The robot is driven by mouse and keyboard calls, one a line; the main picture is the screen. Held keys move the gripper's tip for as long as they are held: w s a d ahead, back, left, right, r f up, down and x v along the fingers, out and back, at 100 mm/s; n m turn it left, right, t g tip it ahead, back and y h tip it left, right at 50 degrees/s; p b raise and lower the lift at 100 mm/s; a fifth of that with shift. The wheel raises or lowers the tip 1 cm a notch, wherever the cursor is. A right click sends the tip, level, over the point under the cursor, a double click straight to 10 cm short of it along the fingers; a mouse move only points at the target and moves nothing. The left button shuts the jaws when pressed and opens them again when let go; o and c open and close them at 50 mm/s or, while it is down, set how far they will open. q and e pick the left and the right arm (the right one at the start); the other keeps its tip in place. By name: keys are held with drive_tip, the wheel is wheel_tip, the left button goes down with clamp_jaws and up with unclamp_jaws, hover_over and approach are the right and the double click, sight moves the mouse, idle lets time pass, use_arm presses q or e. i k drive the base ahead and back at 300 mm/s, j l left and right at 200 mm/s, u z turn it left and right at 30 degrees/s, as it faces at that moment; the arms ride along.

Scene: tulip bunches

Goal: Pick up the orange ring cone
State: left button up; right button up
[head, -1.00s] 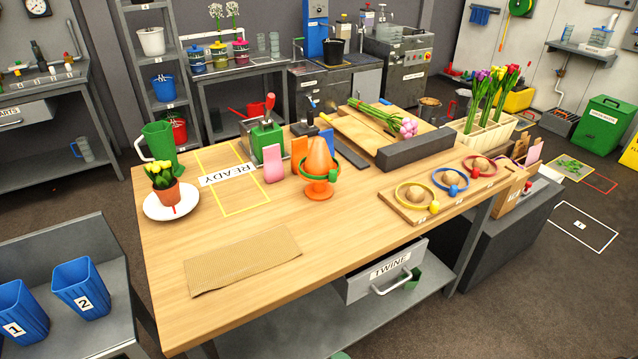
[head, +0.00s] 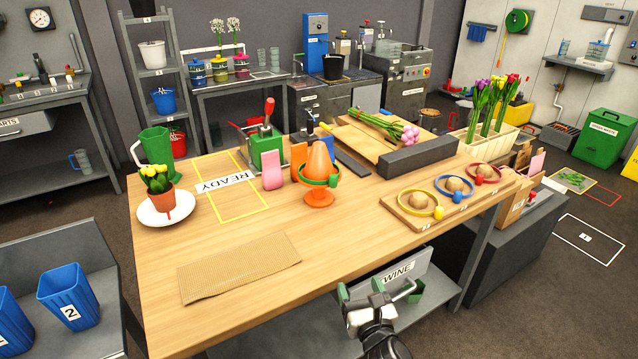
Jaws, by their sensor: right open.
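The orange ring cone (head: 319,158) stands upright on its round orange base on the wooden table, right of the READY sign. A green ring (head: 334,181) sits around its lower part. My left gripper is not in view.
Pink (head: 272,170) and orange blocks stand close left of the cone. A dark grey bar (head: 418,157) lies to its right, and a wooden ring board (head: 412,219) nearer the front. A brown mat (head: 238,267) lies front left. The table between cone and front edge is clear.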

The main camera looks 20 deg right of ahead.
sight(318, 166)
drive_tip(key=i+l, duration=0.15)
drive_tip(key=i, duration=0.35)
drive_tip(key=i+l, duration=0.1)
drive_tip(key=i, duration=0.35)
